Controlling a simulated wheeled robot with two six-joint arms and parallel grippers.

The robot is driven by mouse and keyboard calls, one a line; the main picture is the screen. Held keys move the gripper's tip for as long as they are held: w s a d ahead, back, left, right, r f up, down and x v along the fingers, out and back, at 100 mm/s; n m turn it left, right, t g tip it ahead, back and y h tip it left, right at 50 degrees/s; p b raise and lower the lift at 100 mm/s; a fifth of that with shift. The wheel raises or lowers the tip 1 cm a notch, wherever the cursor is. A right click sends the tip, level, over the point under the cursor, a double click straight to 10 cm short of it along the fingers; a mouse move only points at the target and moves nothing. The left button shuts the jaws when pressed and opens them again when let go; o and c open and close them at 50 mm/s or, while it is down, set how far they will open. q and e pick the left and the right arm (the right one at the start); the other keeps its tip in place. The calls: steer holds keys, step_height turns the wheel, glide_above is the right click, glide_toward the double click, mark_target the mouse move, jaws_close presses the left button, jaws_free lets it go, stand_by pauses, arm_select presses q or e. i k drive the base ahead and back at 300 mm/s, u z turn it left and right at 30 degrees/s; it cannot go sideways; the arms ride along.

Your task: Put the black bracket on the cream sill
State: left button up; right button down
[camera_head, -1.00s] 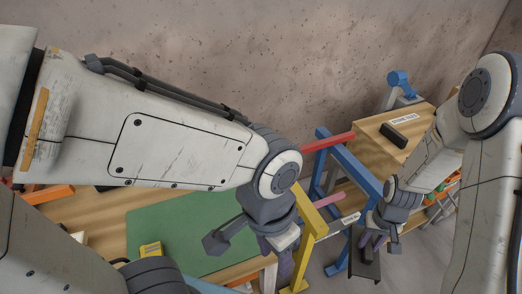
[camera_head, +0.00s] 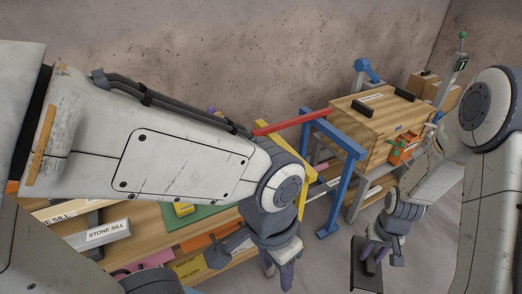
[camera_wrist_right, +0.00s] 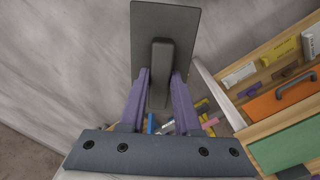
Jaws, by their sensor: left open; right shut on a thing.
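The black bracket (camera_head: 357,272), a flat dark plate with a raised block, is in my right gripper (camera_head: 375,254), held in the air low at the right of the head view. In the right wrist view, the right fingers (camera_wrist_right: 161,78) are shut on the block and the bracket's plate (camera_wrist_right: 150,22) extends beyond them. A pale strip with a partly cut-off "SILL" label (camera_head: 62,213) lies at the left of the bench; it may be the cream sill, but I cannot tell surely. My left gripper (camera_head: 278,271) is open and empty at the bench's front.
A grey block labelled "STONE SILL" (camera_head: 108,232) is at the bench's left. Blue frames (camera_head: 347,150) and a wooden cabinet (camera_head: 375,125) stand to the right. Open floor (camera_head: 315,265) lies between.

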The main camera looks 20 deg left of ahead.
mark_target(50, 218)
steer(key=u, duration=0.05)
steer(key=k, duration=0.55)
steer(key=u, duration=2.15)
